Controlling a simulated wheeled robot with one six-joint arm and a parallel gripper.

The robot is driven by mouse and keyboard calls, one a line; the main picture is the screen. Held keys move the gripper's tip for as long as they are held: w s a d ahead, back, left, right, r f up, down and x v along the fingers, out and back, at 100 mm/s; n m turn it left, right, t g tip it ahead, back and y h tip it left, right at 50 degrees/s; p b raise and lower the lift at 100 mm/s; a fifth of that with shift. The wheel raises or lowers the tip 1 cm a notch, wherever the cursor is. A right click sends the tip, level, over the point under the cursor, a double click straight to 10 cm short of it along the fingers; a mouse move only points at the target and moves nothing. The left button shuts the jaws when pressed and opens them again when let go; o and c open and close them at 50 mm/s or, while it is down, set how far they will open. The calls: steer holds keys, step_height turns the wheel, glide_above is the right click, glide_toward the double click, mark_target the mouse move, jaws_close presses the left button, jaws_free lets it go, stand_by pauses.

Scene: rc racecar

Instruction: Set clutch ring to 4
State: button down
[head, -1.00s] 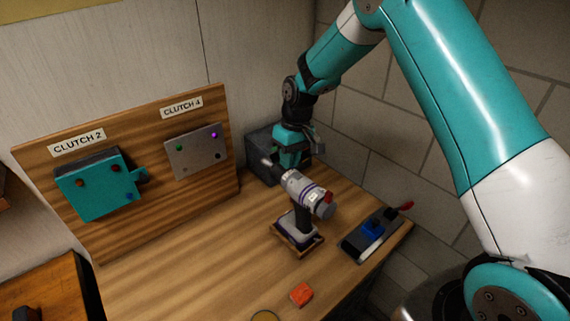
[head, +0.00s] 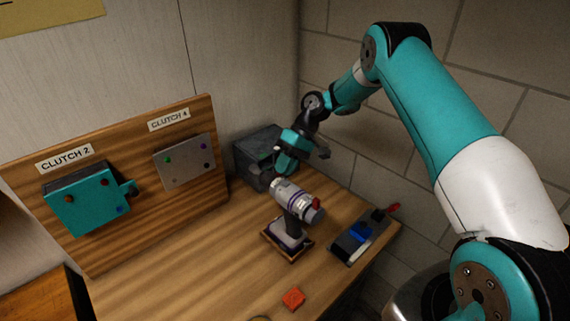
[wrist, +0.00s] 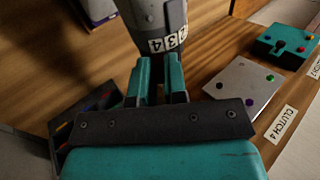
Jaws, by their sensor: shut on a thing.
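The white and grey drill (head: 298,201) stands upright on a small wooden-edged base (head: 287,242) on the bench, its nose pointing to the back left. In the wrist view, the clutch ring (wrist: 167,43) is at the drill's front and carries white number tiles, with 3 and 4 legible and another partly turned away. My gripper (head: 282,168) is at the drill's nose, tilted. In the wrist view, the teal fingers of my gripper (wrist: 158,68) are close together and shut on the clutch ring. Where the fingertips touch the ring is partly hidden.
A wooden board (head: 130,215) holds a teal plate (head: 88,200) labelled CLUTCH 2 and a grey plate (head: 185,162) labelled CLUTCH 4. A dark box (head: 252,150) stands behind my gripper. A dark tray (head: 352,248) with a blue part is right of the drill. An orange block (head: 293,299) lies in front.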

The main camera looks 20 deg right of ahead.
steer(key=c, duration=1.2)
jaws_free()
steer(key=shift+o, duration=0.2)
steer(key=p+v, duration=0.3)
steer(key=v, duration=0.9)
steer(key=shift+a, duration=0.1)
